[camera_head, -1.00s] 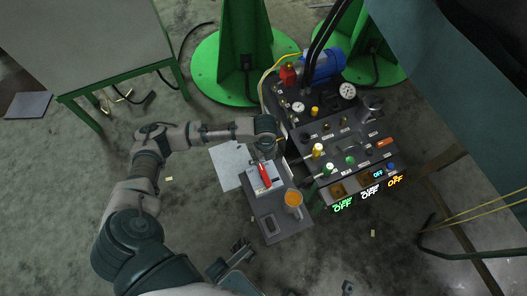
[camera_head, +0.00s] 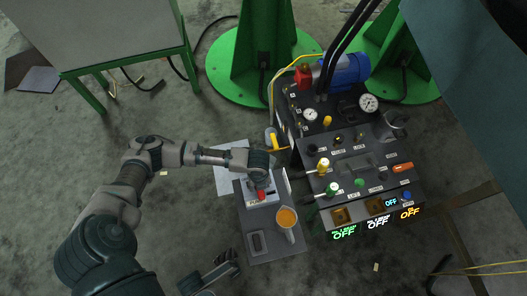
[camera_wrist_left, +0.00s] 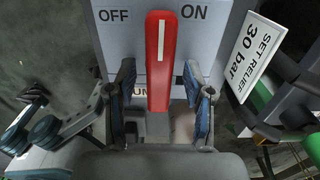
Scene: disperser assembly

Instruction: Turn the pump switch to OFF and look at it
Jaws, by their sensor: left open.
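The pump switch is a red lever (camera_wrist_left: 160,62) with a white stripe, on a grey plate. In the left wrist view it points straight up the picture, between the word OFF on the left and ON on the right. In the head view the red lever (camera_head: 261,195) shows just below my left gripper (camera_head: 259,178), which hides part of it. In the left wrist view, the blue-padded fingers of my left gripper (camera_wrist_left: 162,105) are open, one each side of the lever's lower part, with gaps. My right gripper (camera_head: 226,266) shows small at the bottom of the head view; its jaws are unclear.
An orange-topped jug (camera_head: 287,220) stands right of the switch on the grey stand (camera_head: 275,249). The pump panel (camera_head: 360,165), with gauges, knobs and lit OFF displays, is to the right. A SET RELIEF 30 bar label (camera_wrist_left: 249,53) is close right of the switch.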

